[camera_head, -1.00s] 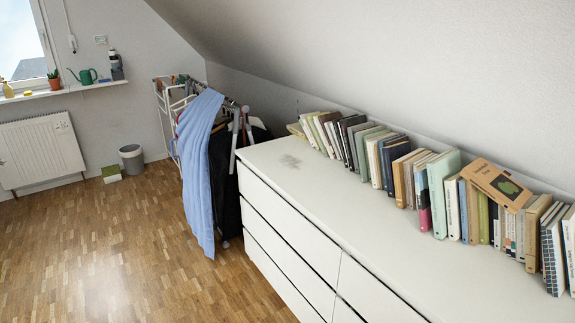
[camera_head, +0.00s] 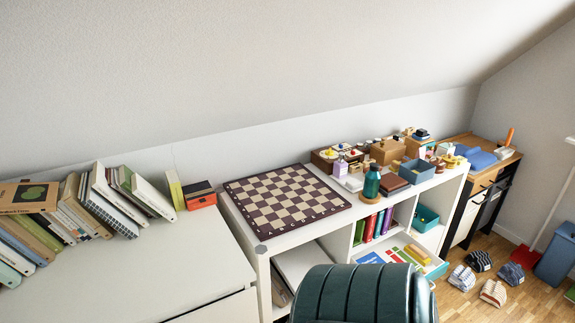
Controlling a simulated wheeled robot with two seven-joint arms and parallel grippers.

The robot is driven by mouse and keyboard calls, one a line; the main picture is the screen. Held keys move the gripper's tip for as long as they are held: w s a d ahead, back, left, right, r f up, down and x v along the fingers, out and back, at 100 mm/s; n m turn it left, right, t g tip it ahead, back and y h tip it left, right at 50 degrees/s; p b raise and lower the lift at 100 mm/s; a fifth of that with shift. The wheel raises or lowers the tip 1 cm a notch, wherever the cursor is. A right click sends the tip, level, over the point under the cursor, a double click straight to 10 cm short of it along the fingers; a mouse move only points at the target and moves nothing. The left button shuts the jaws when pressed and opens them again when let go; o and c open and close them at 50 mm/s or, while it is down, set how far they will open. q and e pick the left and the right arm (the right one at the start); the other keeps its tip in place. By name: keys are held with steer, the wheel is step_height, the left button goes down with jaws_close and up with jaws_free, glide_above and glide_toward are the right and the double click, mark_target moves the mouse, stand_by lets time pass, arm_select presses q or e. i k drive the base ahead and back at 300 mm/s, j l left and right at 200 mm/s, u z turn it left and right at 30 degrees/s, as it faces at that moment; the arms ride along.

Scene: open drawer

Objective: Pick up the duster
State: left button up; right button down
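I cannot make out a duster for certain in the head view. A small orange upright thing (camera_head: 508,138) stands on the far wooden cabinet at the right, too small to identify. A red-headed tool with a long pale handle (camera_head: 521,257) stands on the floor at the far right; it looks like a broom. Neither of my grippers is in view.
A white dresser (camera_head: 130,275) with a row of books (camera_head: 100,203) is at the left. A white shelf unit carries a chessboard (camera_head: 285,198) and several small items. A dark green chair (camera_head: 362,292) stands in front. Slippers (camera_head: 493,292) and a blue bin (camera_head: 556,252) are on the floor.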

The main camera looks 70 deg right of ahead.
mark_target(415, 253)
steer(key=z, duration=3.25)
steer(key=i+l+u, duration=0.1)
steer(key=i+l, duration=0.15)
steer(key=i+l+u, duration=0.1)
steer(key=i+l, duration=0.15)
steer(key=i+l+u, duration=0.15)
steer(key=l, duration=0.25)
steer(key=i+l+u, duration=0.1)
steer(key=i+l, duration=0.25)
steer(key=i+l+u, duration=0.1)
steer(key=l, duration=0.3)
steer(key=i+l+u, duration=0.1)
steer(key=i+l, duration=0.2)
steer(key=i+l+u, duration=0.15)
steer(key=l, duration=0.35)
